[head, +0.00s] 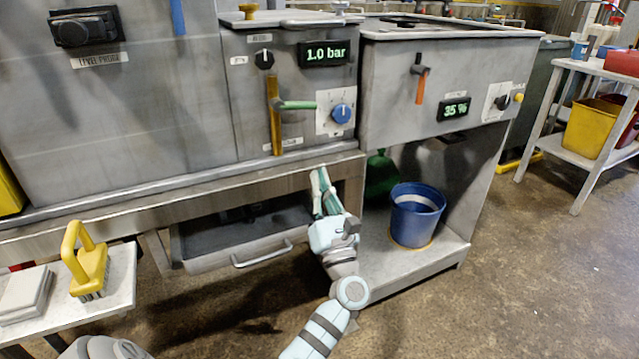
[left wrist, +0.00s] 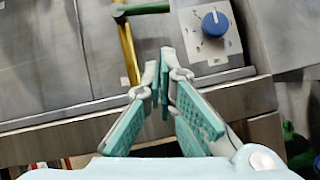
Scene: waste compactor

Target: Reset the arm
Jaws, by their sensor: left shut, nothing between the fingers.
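My left gripper (head: 320,188) is shut and empty in front of the compactor's front ledge, below the control panel. In the left wrist view its teal fingers (left wrist: 163,90) meet at the tips with nothing between them. Above it are a yellow bar with a green handle (head: 295,105) and a blue knob (head: 342,113). The gripper appears apart from both. The blue knob (left wrist: 215,22) also shows in the left wrist view. My right gripper is not in view.
An open drawer (head: 262,256) lies left of my left arm. A blue bucket (head: 416,222) stands on the low shelf to the right. A yellow-handled brush (head: 88,265) is on a side table at the left. Open floor lies at the right.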

